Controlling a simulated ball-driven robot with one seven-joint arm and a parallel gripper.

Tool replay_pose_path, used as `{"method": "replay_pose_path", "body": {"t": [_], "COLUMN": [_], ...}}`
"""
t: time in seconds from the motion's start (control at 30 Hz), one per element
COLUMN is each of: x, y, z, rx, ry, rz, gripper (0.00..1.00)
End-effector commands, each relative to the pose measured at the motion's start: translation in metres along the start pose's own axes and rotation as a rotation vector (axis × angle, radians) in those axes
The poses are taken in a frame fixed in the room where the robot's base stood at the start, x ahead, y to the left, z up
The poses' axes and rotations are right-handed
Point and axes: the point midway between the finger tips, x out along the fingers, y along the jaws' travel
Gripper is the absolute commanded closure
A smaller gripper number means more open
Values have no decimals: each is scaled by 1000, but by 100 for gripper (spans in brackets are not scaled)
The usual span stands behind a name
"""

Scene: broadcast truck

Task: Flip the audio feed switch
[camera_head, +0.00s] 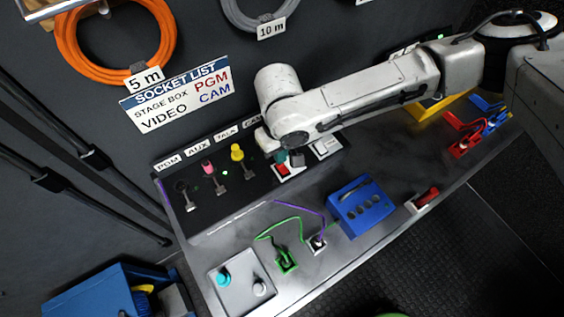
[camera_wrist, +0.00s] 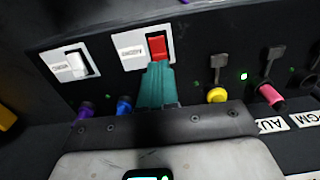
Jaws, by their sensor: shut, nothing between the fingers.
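Two rocker switches in white plates sit on the dark panel. One has a red rocker (camera_wrist: 157,47), which also shows in the head view (camera_head: 282,170). The other has a white rocker (camera_wrist: 76,64), which the head view shows to the right (camera_head: 326,147). I cannot read their small labels well enough to tell which is the audio feed. My gripper (camera_wrist: 158,68) has teal fingers, closed together and empty. Their tips are at the near edge of the red rocker; I cannot tell whether they touch it. The gripper also shows over the panel in the head view (camera_head: 281,157).
Yellow (camera_head: 237,153) and pink (camera_head: 208,168) plugs stand in panel sockets left of the red switch. Purple (camera_wrist: 85,109) and blue (camera_wrist: 124,106) plugs are close beside my fingers. A blue box (camera_head: 360,205) and cabled connectors occupy the desk in front.

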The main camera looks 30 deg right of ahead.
Motion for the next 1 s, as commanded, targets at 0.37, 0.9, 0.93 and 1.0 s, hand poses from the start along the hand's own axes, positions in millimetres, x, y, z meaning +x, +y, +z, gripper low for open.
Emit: {"method": "replay_pose_path", "body": {"t": [0.37,0.9,0.93,1.0], "x": [-31,-45,-45,-45], "y": [0,0,0,0], "z": [0,0,0,0], "rx": [1,1,1,1], "ry": [1,1,1,1], "rz": [-1,0,0,0], "gripper": [100,100,100,100]}}
